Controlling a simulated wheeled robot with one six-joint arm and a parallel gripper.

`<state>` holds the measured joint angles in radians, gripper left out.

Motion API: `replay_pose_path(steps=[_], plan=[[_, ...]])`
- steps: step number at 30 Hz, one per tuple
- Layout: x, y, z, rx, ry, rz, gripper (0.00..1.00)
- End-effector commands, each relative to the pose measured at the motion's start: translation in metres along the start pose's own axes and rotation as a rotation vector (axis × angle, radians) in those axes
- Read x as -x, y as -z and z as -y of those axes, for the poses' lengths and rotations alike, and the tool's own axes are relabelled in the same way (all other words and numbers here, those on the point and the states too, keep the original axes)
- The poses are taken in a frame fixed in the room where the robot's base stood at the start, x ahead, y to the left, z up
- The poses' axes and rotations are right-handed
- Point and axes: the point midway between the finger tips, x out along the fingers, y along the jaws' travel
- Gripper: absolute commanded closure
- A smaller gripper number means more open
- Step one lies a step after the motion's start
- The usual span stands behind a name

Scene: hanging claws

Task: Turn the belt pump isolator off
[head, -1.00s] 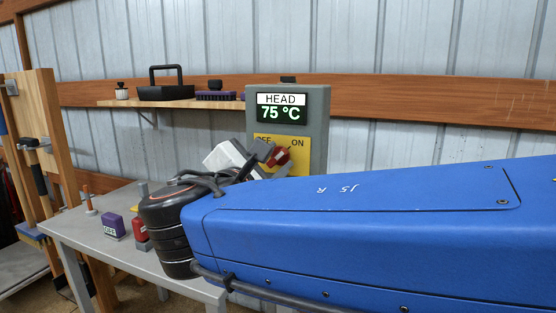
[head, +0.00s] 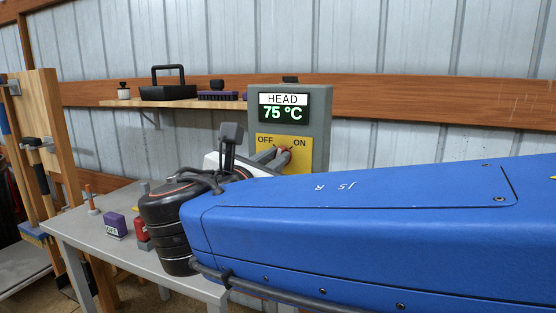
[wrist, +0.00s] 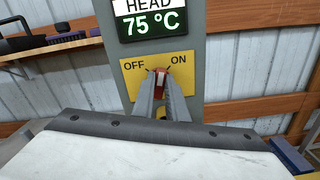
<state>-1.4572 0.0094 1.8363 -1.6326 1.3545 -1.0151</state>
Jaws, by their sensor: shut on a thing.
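The isolator is a grey box (head: 319,125) with a yellow plate (head: 303,160) marked OFF at left and ON at right. Its red handle (wrist: 161,73) stands roughly upright between the two marks; in the head view the handle (head: 286,149) shows only in part. My gripper (wrist: 159,87) is shut on the red handle, one grey finger on each side. In the head view my arm covers the lower plate. A display (head: 283,107) above the plate reads HEAD 75 °C.
A wooden shelf (head: 130,103) at left holds a black tray (head: 167,92) and brushes. A grey table (head: 80,228) below carries a purple block (head: 115,224) and a red object (head: 141,229). A wooden rack (head: 48,130) stands at far left.

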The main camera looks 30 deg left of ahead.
Motion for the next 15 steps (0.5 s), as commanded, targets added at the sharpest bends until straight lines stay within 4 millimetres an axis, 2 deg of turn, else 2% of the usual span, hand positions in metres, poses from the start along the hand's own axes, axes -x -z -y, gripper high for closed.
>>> replay_pose_path(steps=[11, 15], plan=[[0.0001, 0.0007, 0.0002, 0.027, 0.001, -0.001, 1.0], [0.0001, 0.001, -0.0006, 0.13, 0.001, -0.001, 1.0]])
